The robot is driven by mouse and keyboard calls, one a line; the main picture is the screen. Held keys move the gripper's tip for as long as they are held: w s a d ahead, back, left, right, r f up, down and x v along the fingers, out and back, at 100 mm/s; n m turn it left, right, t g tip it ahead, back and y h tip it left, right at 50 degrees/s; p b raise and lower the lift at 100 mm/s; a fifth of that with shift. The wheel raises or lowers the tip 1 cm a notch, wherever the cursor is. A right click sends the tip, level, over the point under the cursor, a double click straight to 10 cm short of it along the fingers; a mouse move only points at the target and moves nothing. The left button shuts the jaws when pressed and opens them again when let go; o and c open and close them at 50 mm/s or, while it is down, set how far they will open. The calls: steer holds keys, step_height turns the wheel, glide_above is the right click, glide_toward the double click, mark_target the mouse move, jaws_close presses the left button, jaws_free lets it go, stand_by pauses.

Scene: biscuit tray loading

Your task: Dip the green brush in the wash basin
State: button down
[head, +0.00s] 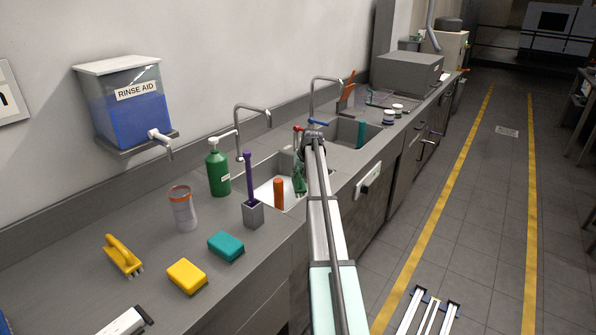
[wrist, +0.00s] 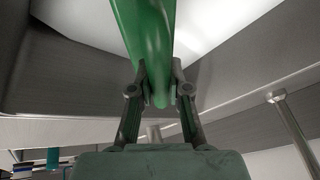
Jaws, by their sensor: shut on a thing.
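The green brush (wrist: 143,40) is between the two fingers of my gripper (wrist: 158,92), which are shut on it, in the wrist view. In the head view, part of the green brush (head: 299,177) shows beside my arm, over or inside the near sink, the wash basin (head: 297,208). White liquid or foam lies in that basin, and an orange cylinder (head: 279,192) stands in it. I cannot tell whether the brush touches the liquid. My arm hides the basin's right part and most of my gripper in the head view.
A purple-handled brush stands in a grey holder (head: 253,214) at the basin's front left corner. A green pump bottle (head: 218,170) and a tap (head: 240,135) stand behind. A second sink with a teal cylinder (head: 361,133) lies beyond. Teal (head: 226,246) and yellow (head: 187,277) sponges lie nearer.

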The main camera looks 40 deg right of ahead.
mark_target(298, 181)
steer(key=shift+f+b, duration=0.65)
steer(key=shift+f, duration=1.55)
steer(key=shift+r, duration=0.1)
steer(key=shift+r+p, duration=3.1)
steer(key=shift+r, duration=4.5)
steer(key=shift+r+p, duration=0.8)
steer(key=shift+r, duration=1.2)
